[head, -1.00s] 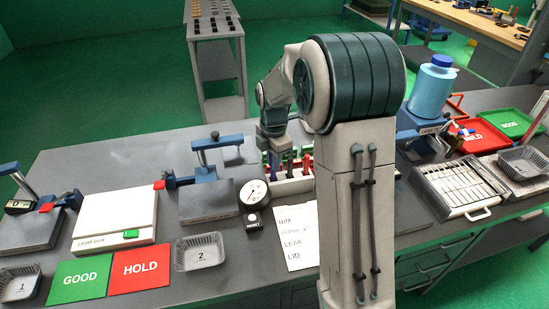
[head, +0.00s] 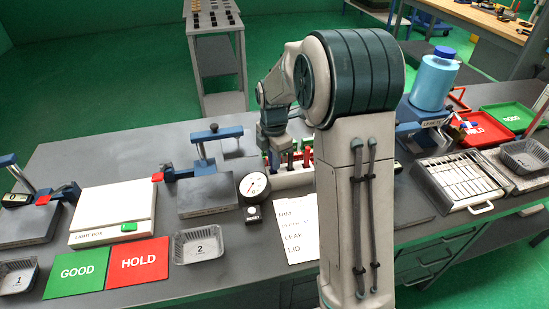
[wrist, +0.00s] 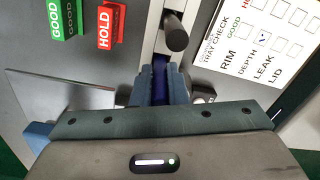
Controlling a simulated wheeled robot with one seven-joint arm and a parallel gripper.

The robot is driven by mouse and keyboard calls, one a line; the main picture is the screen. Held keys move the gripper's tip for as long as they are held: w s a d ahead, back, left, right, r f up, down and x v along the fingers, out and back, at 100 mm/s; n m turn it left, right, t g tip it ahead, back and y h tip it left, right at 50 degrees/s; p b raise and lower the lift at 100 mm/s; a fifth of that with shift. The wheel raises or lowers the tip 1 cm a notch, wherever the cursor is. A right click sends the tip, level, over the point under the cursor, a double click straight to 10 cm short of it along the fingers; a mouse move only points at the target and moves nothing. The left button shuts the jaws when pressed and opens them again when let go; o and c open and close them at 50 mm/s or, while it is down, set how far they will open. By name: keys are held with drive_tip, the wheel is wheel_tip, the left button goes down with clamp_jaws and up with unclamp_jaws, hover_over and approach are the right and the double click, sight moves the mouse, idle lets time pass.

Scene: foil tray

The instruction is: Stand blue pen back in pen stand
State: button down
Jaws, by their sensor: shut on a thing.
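My gripper (wrist: 160,88) is shut on the blue pen (wrist: 160,62), a short dark blue length of which shows between the fingertips in the wrist view. The pen stand (wrist: 149,38) is a pale narrow holder just beyond the fingertips, with a thick dark pen (wrist: 175,38) standing in it. The blue pen is over or in the near part of the stand; I cannot tell whether it is seated. In the head view the white stand (head: 294,180) is partly hidden by my arm, and my gripper (head: 275,158) is at its left end.
Green GOOD (wrist: 62,18) and red HOLD (wrist: 108,26) stamps stand left of the pen stand. A paper check sheet (wrist: 262,48) lies to its right. In the head view a dial gauge (head: 255,186) stands close to the left of the stand, with a foil tray (head: 200,247) nearer.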

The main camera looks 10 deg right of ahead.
drive_tip(key=shift+f, duration=0.35)
drive_tip(key=c, duration=1.3)
unclamp_jaws()
drive_tip(key=shift+c, duration=0.2)
drive_tip(key=shift+r, duration=0.1)
drive_tip(key=shift+r+p, duration=2.1)
drive_tip(key=shift+r, duration=0.85)
drive_tip(key=shift+s, duration=0.1)
